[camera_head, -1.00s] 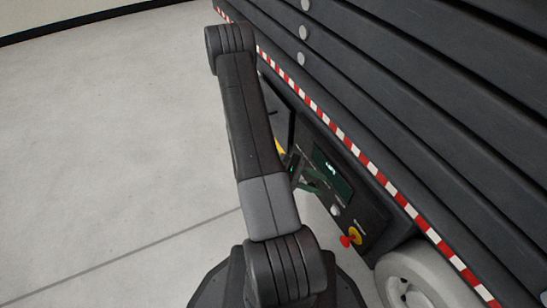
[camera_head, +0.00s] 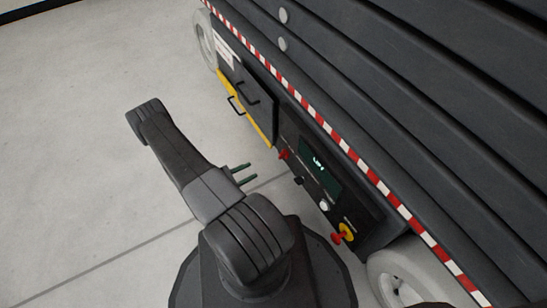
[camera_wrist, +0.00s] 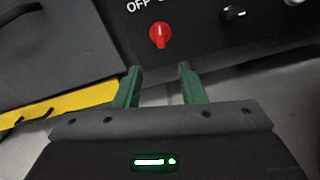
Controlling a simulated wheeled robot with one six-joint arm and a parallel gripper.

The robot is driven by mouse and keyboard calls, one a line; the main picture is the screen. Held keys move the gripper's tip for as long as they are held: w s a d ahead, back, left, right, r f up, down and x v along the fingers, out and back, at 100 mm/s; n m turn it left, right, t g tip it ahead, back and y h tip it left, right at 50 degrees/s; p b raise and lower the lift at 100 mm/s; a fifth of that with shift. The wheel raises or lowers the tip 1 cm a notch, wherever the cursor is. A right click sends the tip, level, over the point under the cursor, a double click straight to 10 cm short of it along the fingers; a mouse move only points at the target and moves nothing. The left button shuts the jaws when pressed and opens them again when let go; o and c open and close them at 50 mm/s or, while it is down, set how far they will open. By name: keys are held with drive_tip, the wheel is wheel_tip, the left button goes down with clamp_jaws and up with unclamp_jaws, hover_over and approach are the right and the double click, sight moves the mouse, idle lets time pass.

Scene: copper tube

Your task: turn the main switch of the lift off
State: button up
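The main switch is a small red rotary knob (camera_head: 284,154) on the dark control panel (camera_head: 368,209) in the lift's side. In the wrist view the red knob (camera_wrist: 160,36) sits near the top middle, with a white "OFF" label at its upper left and its grip roughly upright in the picture. My gripper (camera_head: 245,173) has green fingers and is left of the panel in the head view, apart from it. In the wrist view my gripper (camera_wrist: 158,78) is open and empty, its fingertips below the knob, one to each side.
A green-lit display (camera_head: 319,166), a white button (camera_head: 323,205) and a red-and-yellow emergency stop (camera_head: 343,234) share the panel. A dark cover with a yellow edge (camera_head: 232,98) and black handles is at the upper left. A pale wheel (camera_head: 400,277) is at lower right.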

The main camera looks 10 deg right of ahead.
sight(279, 157)
drive_tip(key=b+x, duration=0.2)
drive_tip(key=x, duration=1)
drive_tip(key=shift+w+d+b, duration=0.1)
drive_tip(key=shift+d+b, duration=0.25)
drive_tip(key=shift+b, duration=0.05)
